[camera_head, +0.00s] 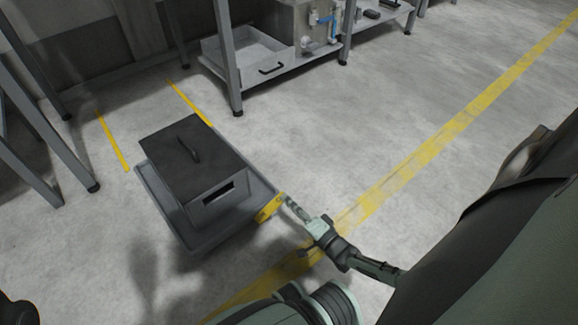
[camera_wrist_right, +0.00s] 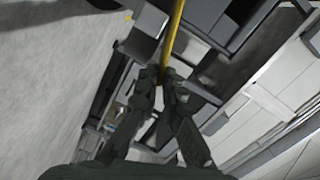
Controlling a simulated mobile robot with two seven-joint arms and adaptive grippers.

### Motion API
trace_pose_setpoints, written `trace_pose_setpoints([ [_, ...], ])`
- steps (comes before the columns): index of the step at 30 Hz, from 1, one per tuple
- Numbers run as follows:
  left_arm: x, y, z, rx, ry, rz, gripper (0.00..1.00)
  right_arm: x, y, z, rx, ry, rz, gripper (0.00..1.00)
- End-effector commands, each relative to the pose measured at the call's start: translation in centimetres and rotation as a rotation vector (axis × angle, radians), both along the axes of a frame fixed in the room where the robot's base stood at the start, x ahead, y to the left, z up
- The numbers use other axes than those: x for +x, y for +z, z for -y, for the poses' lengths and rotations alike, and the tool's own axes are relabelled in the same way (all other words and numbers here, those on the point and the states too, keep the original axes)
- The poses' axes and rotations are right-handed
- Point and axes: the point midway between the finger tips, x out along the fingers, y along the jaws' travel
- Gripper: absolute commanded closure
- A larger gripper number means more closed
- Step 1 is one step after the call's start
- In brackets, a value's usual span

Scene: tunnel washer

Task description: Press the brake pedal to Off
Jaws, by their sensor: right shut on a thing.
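A yellow part (camera_head: 268,207), which looks like the brake pedal, sticks out at the right corner of a low grey tray-like base (camera_head: 222,232). My right gripper (camera_head: 287,200) is at this yellow part, reaching from the lower right. In the right wrist view, a long yellow piece (camera_wrist_right: 173,35) runs up from between the fingertips of my right gripper (camera_wrist_right: 163,78), which are closed around its near end. The pedal's marking and its exact tilt are too small to tell. I do not see my left gripper.
A dark box (camera_head: 185,150) with a lid handle and a front slot sits on the base. Grey table legs (camera_head: 45,135) stand at the left. A metal bench (camera_head: 290,65) with a bin (camera_head: 245,50) stands behind. Yellow floor lines mark open floor at the right.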

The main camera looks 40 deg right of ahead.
Motion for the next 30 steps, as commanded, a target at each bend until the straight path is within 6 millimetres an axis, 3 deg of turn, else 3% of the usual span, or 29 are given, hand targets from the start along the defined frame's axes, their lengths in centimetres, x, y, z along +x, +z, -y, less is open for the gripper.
trace_pose_setpoints([
  [1, 0.0, 0.0, 0.0, 0.002, 0.000, 0.002, 0.68, 0.0, 0.0, -0.1, -0.002, 0.003, 0.001, 0.92],
  [6, 0.0, 0.1, 0.1, 0.008, -0.001, 0.005, 0.68, 0.0, 0.0, -0.1, -0.001, 0.002, 0.002, 0.72],
  [17, 0.0, 0.2, 0.1, 0.007, -0.001, 0.008, 0.68, -0.5, 0.0, 0.0, 0.000, 0.001, 0.000, 0.72],
  [30, 0.0, 0.1, 0.0, 0.005, 0.000, 0.006, 0.68, -8.9, 0.0, 0.8, 0.000, 0.002, -0.002, 0.72],
])
